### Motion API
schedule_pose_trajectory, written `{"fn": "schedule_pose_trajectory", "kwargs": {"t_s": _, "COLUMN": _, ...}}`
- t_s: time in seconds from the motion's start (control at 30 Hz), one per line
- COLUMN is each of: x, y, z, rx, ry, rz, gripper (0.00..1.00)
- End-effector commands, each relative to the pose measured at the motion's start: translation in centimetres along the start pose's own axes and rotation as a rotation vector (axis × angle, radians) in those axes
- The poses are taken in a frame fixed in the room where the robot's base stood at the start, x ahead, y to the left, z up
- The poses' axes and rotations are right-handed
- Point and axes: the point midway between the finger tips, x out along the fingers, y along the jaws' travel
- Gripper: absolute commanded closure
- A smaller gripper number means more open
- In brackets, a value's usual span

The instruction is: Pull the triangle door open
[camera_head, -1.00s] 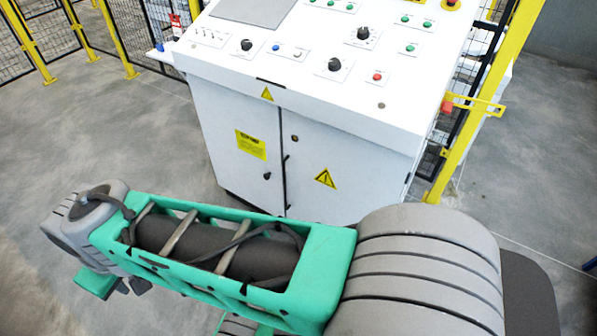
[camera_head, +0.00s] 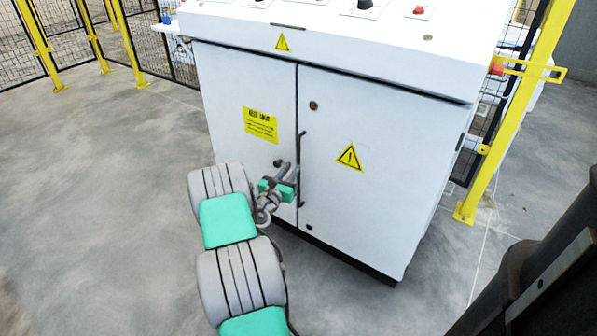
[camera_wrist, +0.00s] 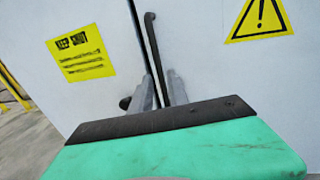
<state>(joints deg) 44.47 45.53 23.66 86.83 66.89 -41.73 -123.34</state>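The triangle door (camera_head: 372,190) is the white right-hand cabinet door with a yellow warning triangle (camera_head: 349,157); it looks closed, flush with the left door. Its thin black vertical handle (camera_head: 301,155) is beside the seam between the doors. My gripper (camera_head: 288,172) is at the handle's lower part, pointing at the cabinet. In the wrist view the two grey fingers (camera_wrist: 160,90) stand apart, and the handle (camera_wrist: 154,50) runs down between them. The handle's lower end is hidden behind the gripper. I cannot tell whether the fingers touch it.
The left door (camera_head: 235,105) has a yellow "KEEP SHUT" label (camera_head: 260,125) and a small dark knob (camera_wrist: 125,102) near my gripper. The control panel top (camera_head: 330,25) overhangs the doors. A yellow post (camera_head: 510,120) stands at the right. The grey floor (camera_head: 120,180) in front is clear.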

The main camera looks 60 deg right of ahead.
Motion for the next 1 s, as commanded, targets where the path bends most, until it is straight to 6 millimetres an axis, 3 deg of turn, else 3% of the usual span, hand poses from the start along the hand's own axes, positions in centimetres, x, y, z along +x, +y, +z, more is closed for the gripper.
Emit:
{"fn": "schedule_pose_trajectory", "kwargs": {"t_s": 0.23, "x": 4.7, "y": -0.1, "z": 0.1, "rx": 0.009, "ry": -0.002, "rz": -0.003, "gripper": 0.79}}
{"fn": "schedule_pose_trajectory", "kwargs": {"t_s": 0.4, "x": 6.7, "y": 0.0, "z": 0.2, "rx": 0.008, "ry": 0.001, "rz": -0.001, "gripper": 0.79}}
{"fn": "schedule_pose_trajectory", "kwargs": {"t_s": 0.67, "x": 7.0, "y": 0.1, "z": 0.3, "rx": 0.008, "ry": 0.002, "rz": 0.001, "gripper": 0.79}}
{"fn": "schedule_pose_trajectory", "kwargs": {"t_s": 0.9, "x": 6.9, "y": 0.1, "z": 0.3, "rx": 0.009, "ry": 0.003, "rz": 0.001, "gripper": 0.98}}
{"fn": "schedule_pose_trajectory", "kwargs": {"t_s": 1.0, "x": 6.9, "y": 0.1, "z": 0.3, "rx": 0.009, "ry": 0.003, "rz": 0.001, "gripper": 1.0}}
